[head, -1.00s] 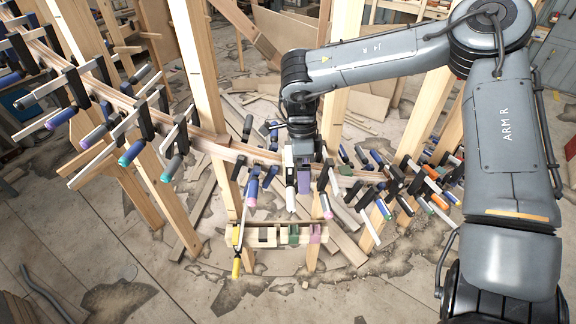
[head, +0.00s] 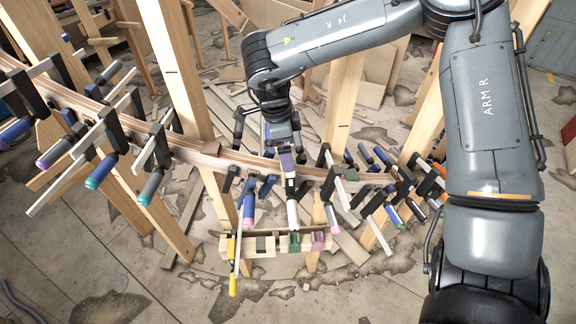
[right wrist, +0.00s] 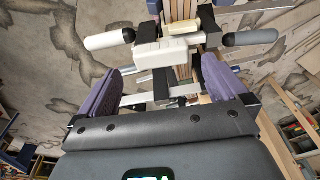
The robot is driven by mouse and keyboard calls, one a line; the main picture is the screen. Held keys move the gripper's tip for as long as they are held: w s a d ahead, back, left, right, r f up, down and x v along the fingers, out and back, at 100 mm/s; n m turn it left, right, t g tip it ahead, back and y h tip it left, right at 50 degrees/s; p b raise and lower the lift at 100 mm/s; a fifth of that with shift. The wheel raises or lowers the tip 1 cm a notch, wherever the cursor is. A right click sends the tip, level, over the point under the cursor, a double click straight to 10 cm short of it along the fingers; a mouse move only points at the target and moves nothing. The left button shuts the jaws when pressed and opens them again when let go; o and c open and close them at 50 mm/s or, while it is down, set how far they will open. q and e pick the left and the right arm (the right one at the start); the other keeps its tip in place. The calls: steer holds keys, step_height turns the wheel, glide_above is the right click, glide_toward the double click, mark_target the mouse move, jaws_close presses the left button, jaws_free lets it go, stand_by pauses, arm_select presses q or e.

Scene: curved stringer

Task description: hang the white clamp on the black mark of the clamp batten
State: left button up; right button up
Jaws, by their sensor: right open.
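The white clamp shows in the head view as a white handle (head: 292,214) hanging below my right gripper (head: 287,160), at the curved stringer. In the right wrist view its white handle (right wrist: 105,40) and a pale block (right wrist: 160,55) lie ahead of my right gripper (right wrist: 165,88). The purple fingers are open and wide apart, one on each side. Whether they touch the clamp cannot be told. The clamp batten (head: 279,249) is a short wooden bar below and in front of the stringer. A dark patch (head: 261,245) on it looks like the black mark. My left gripper is not in view.
The curved stringer (head: 215,155) carries many dark clamps with coloured handles, close on both sides. A yellow clamp (head: 233,262) is at the batten's left end; green (head: 294,242) and pink (head: 318,240) patches lie to the right. Wooden posts (head: 176,70) stand around.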

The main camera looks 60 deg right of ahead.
steer(key=shift+s+d+f, duration=0.15)
steer(key=shift+f, duration=1.15)
steer(key=shift+s+d+f, duration=0.15)
steer(key=shift+f, duration=1.1)
steer(key=shift+c, duration=0.3)
steer(key=c, duration=1.4)
